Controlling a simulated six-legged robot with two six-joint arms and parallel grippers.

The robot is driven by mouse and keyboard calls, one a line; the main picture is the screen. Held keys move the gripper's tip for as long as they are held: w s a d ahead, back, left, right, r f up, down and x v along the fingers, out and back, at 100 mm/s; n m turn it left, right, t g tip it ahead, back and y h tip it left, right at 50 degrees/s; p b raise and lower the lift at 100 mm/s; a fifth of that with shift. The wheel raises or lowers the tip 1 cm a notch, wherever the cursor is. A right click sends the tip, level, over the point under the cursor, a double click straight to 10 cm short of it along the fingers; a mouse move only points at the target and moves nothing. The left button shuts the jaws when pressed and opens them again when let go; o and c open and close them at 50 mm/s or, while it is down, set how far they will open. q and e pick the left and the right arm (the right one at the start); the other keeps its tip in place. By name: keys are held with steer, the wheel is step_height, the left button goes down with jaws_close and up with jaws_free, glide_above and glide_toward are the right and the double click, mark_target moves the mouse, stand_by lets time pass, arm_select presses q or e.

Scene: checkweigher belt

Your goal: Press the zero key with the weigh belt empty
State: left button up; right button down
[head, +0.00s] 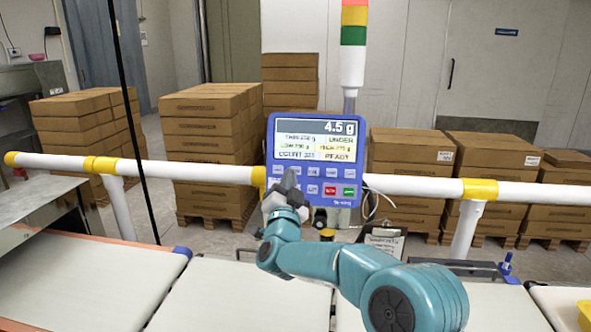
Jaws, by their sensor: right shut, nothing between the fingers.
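The blue checkweigher terminal (314,193) stands upright behind the belts. Its screen (318,127) reads 4.5 g, with UNDER and READY fields below. Two rows of keys sit under the screen; the key labels are too small to read surely. My right gripper (290,178) is shut and empty, its fingertips in front of the lower left keys, covering some of them. I cannot tell whether the tips touch a key. The middle belt, which looks like the weigh belt (225,297), is bare where it shows; my right arm hides part of it. My left gripper is out of view.
A white rail (190,171) with yellow joints runs behind the belts. A signal tower (353,45) rises behind the terminal. A bare belt (80,275) lies at left. A yellow object (585,313) is at the right edge. Stacked cartons (207,140) stand behind the rail.

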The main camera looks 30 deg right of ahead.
steer(key=w+d+f+p, duration=0.2)
steer(key=w+d, duration=0.2)
steer(key=w, duration=0.1)
steer(key=shift+w+d, duration=0.2)
steer(key=shift+w, duration=0.2)
steer(key=shift+d+f, duration=0.1)
stand_by(1.8)
steer(key=shift+w+d+f, duration=0.1)
steer(key=shift+w+d, duration=0.05)
steer(key=shift+w, duration=0.15)
